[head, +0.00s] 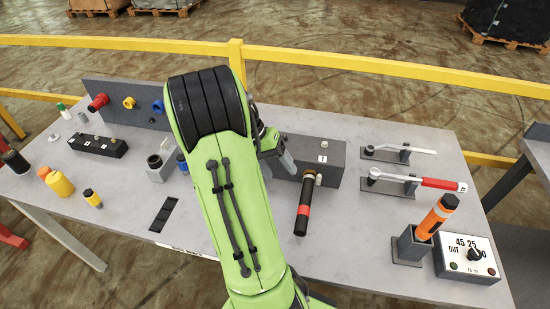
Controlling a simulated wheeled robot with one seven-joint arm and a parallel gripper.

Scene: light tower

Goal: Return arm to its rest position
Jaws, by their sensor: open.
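My green arm with a black ribbed joint reaches over the grey table (340,240) through the middle of the head view. My gripper (284,160) shows in part behind the arm, beside the dark grey box marked 1 (318,157). It is open, and I see nothing held in it. The arm hides part of the table and part of the gripper. A black cylinder with an orange-red band (303,208) is in front of the box.
A yellow rail (400,68) runs behind the table. On the left are an upright panel (118,92), a black block (98,145) and yellow bottles (60,184).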

